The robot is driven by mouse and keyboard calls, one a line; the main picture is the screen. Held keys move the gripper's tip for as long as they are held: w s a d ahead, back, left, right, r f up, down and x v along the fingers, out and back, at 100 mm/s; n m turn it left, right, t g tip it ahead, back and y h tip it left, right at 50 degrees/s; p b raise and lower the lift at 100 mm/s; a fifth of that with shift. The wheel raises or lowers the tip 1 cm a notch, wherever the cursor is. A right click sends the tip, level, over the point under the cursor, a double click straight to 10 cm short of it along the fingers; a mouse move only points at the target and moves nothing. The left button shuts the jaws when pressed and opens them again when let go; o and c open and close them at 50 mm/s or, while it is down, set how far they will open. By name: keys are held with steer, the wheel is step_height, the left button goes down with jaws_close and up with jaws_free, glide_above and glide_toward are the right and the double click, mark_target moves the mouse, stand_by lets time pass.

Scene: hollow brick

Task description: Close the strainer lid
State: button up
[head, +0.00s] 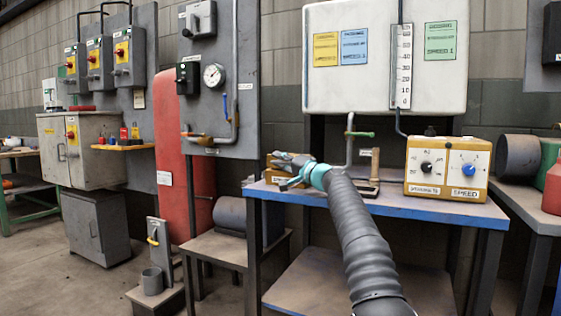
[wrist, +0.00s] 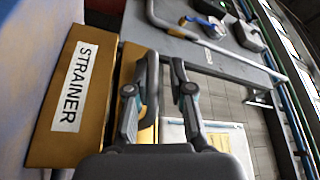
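An ochre box with a white label reading STRAINER (wrist: 52,115) fills the left of the wrist view. A narrower ochre-brown part (wrist: 127,68) stands beside it, partly hidden behind my gripper. I cannot tell which part is the lid or how far it stands open. My gripper (wrist: 164,58) has its two fingers apart, with nothing seen between the tips. In the head view my gripper (head: 287,170) is over the left end of the blue-edged table, in front of an ochre piece (head: 272,161); it covers most of the strainer there.
The blue-edged table (head: 430,210) also carries an ochre control box with two dials (head: 447,169) at right and a small upright stand (head: 370,175). A grey panel with gauge and pipes (head: 222,115) stands behind at left. The white level tank (head: 385,55) hangs above.

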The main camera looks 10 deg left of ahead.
steer(key=shift+s+d+r, duration=0.1)
steer(key=shift+s, duration=0.05)
steer(key=shift+r+v, duration=0.1)
steer(key=shift+v, duration=0.55)
steer(key=shift+r+v, duration=0.15)
steer(key=shift+v, duration=0.5)
steer(key=v, duration=0.9)
steer(key=shift+f, duration=0.35)
steer(key=s+d+f+n+g+h+p, duration=0.1)
steer(key=s+f+g+h+p, duration=0.15)
steer(key=s, duration=0.95)
steer(key=s+d+f+n+g+h+p, duration=0.15)
steer(key=s+h, duration=0.25)
steer(key=s, duration=0.9)
steer(key=s+d+f+g+h+p, duration=0.1)
steer(key=s+d+f+h, duration=0.2)
steer(key=s, duration=0.6)
steer(key=s+d+f+g+h+p, duration=0.1)
steer(key=s+d+f+h+p, duration=0.1)
steer(key=s+d+f, duration=0.4)
steer(key=s+d+f+g+h+p, duration=0.1)
steer(key=s+d+f+h, duration=0.3)
steer(key=s, duration=0.9)
step_height(320, 180, down, 2)
steer(key=shift+d+f+p, duration=0.2)
steer(key=shift+d+p, duration=0.45)
steer(key=shift+d, duration=0.2)
